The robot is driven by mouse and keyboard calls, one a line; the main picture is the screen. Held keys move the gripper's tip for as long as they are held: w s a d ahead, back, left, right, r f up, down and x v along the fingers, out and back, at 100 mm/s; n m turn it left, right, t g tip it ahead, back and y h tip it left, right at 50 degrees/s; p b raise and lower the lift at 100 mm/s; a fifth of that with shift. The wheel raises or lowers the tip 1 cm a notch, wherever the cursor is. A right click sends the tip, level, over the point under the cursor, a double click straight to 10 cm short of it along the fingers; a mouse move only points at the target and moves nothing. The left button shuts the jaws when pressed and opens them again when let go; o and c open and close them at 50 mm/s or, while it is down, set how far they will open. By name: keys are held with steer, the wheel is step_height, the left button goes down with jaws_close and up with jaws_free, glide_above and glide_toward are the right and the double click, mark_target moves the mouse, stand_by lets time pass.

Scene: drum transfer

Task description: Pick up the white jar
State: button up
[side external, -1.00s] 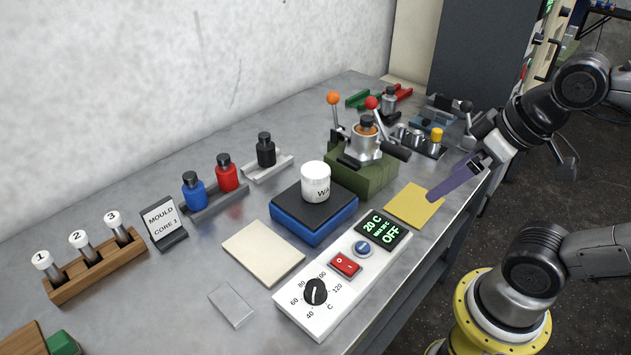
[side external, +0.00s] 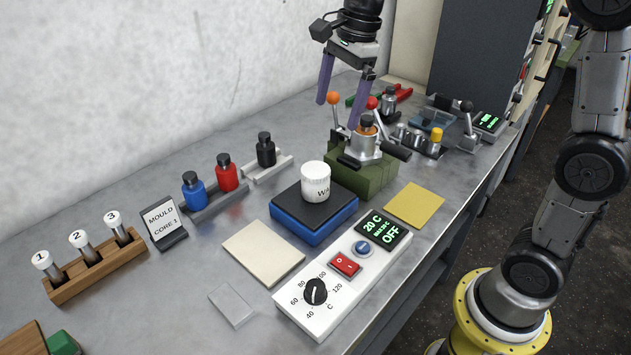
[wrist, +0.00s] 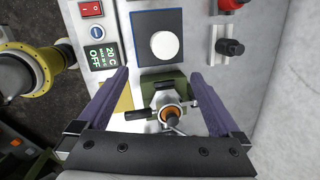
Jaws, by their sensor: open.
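The white jar (side external: 316,182) stands upright on the black top of a blue hot plate (side external: 313,217), with dark lettering on its side. From above, the wrist view shows its round white top (wrist: 164,46), ahead of my fingertips. My gripper (side external: 342,102) is open and empty, with two purple fingers pointing down. It is high over the back of the bench, beyond the jar and near the clamp fixture. In the wrist view the fingers (wrist: 160,75) are wide apart, with the clamp fixture between and below them.
The clamp fixture (side external: 365,142) on a green block (side external: 362,177) has upright levers with orange and red knobs. Blue (side external: 194,192), red (side external: 227,175) and black (side external: 266,151) bottles stand left of the jar. A control box (side external: 340,285) lies in front.

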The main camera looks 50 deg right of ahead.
steer(key=g, duration=0.1)
glide_toward(318, 167)
steer(key=shift+g, duration=0.3)
steer(key=f, duration=0.7)
steer(key=shift+w+a+f, duration=0.25)
steer(key=shift+w+f, duration=0.05)
steer(key=shift+w, duration=0.05)
steer(key=shift+a+f, duration=0.3)
steer(key=shift+f, duration=0.65)
steer(key=shift+a+f, duration=0.3)
steer(key=shift+f, duration=0.65)
steer(key=shift+a+f, duration=0.25)
steer(key=shift+f, duration=0.7)
steer(key=shift+r, duration=0.1)
jaws_close()
